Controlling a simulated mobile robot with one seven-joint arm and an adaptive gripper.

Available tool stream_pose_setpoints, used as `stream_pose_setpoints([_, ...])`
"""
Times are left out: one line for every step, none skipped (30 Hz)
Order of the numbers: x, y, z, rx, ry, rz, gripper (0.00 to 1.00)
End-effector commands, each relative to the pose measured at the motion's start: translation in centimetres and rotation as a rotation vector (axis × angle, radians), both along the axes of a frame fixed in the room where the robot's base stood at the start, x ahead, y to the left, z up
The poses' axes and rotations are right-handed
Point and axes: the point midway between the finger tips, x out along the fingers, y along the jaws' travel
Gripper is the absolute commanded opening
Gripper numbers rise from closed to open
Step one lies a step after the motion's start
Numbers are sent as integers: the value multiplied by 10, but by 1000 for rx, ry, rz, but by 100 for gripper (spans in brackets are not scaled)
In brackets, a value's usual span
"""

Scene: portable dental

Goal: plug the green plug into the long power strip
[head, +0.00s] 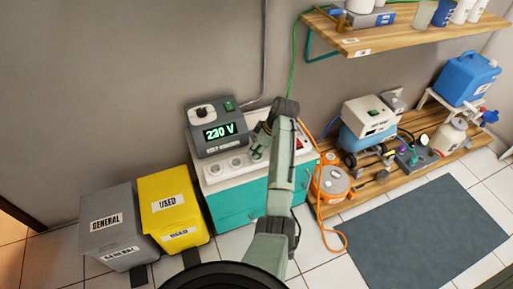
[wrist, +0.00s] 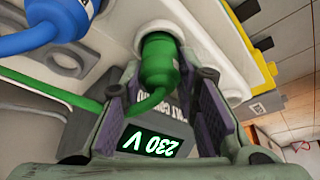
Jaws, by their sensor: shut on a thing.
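The green plug (wrist: 158,62) stands between the two fingers of my gripper (wrist: 160,88) in the wrist view, with its green cable curving off to the left. My gripper is shut on it. The plug's far end meets the white face of the long power strip (wrist: 205,30); I cannot tell how deep it sits. In the head view the long power strip (head: 216,174) lies on the teal cabinet, with round sockets and a red switch at its right end. My gripper (head: 258,153) is low over its middle, and my arm hides part of it.
A blue plug (wrist: 45,28) is close by in the wrist view. The 230 V unit (head: 216,131) stands behind the strip. An orange cable reel (head: 330,183) is right of the cabinet (head: 237,205). Grey (head: 108,222) and yellow (head: 172,206) bins stand left.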

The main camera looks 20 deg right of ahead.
Motion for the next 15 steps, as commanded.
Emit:
stream_pose_setpoints([-1,0,-2,1,4,0,30])
stream_pose_setpoints([-1,0,-2,1,4,0,32])
stream_pose_setpoints([-1,0,-2,1,4,0,35])
stream_pose_setpoints([-1,0,-1,1,2,0,37])
stream_pose_setpoints([-1,0,-1,1,2,0,39])
stream_pose_setpoints([-1,0,-1,1,2,0,41])
stream_pose_setpoints([-1,0,-1,1,2,0,43])
stream_pose_setpoints([-1,0,-1,1,2,0,45])
stream_pose_setpoints([-1,0,-1,1,2,0,48])
stream_pose_setpoints([0,0,-1,0,2,-1,50])
stream_pose_setpoints([0,0,-1,0,2,-1,51])
stream_pose_setpoints([0,0,-1,0,2,-1,51])
stream_pose_setpoints([0,0,0,0,2,-1,51])
stream_pose_setpoints([0,0,0,0,2,-1,51])
stream_pose_setpoints([0,0,0,0,2,-1,51])
